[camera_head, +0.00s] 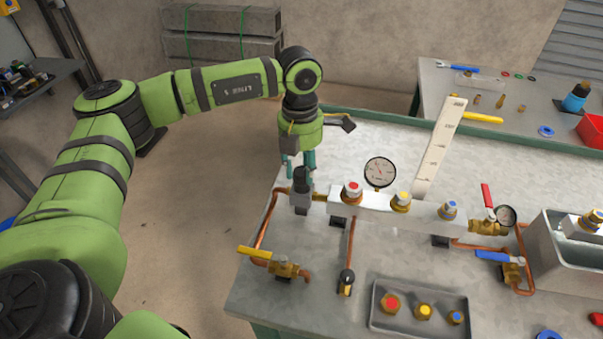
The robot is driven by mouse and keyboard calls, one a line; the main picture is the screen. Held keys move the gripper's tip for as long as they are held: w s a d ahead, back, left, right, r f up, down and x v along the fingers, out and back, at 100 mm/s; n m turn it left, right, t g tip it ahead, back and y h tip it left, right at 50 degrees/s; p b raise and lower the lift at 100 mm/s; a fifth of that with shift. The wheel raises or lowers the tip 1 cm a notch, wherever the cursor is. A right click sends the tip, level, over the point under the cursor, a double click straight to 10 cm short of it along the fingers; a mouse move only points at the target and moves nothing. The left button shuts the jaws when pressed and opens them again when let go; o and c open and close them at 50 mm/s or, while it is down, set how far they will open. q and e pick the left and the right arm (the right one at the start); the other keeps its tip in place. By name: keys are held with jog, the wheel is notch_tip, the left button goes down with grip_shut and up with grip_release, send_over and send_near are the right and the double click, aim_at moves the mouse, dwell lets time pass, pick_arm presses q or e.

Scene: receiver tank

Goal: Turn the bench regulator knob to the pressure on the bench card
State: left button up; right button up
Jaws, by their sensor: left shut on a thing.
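The bench regulator (301,200) is a dark grey body at the left end of a pale manifold on the metal bench. Its black knob (302,178) stands upright on top. My left gripper (301,168) points down from above with its teal fingers around the knob, shut on it. A round white gauge (380,172) with a thin needle stands behind the manifold; its reading is too small to tell. A tall white card (440,148) with marks leans up behind the manifold; its writing is too small to read. My right gripper is not in view.
The manifold (375,202) carries red, yellow and blue capped fittings. A yellow-handled valve (284,268) sits in front on the left; red- and blue-handled valves are on the right. A grey tray (405,325) holds three caps. A second bench (455,105) stands behind.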

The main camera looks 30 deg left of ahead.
pick_arm(q)
jog(key=m+b, duration=0.2)
jog(key=m, duration=0.1)
jog(key=shift+w+f+m, duration=0.1)
jog(key=shift+f+m, duration=0.05)
jog(key=shift+m, duration=0.25)
jog(key=m+b, duration=0.2)
jog(key=shift+m, duration=0.4)
jog(key=m+b, duration=0.1)
jog(key=m, duration=0.2)
jog(key=shift+m+b, duration=0.7)
jog(key=shift+m, duration=0.8)
jog(key=shift+r, duration=0.2)
jog(key=o, duration=1.1)
jog(key=shift+d, duration=0.1)
jog(key=shift+o, duration=0.2)
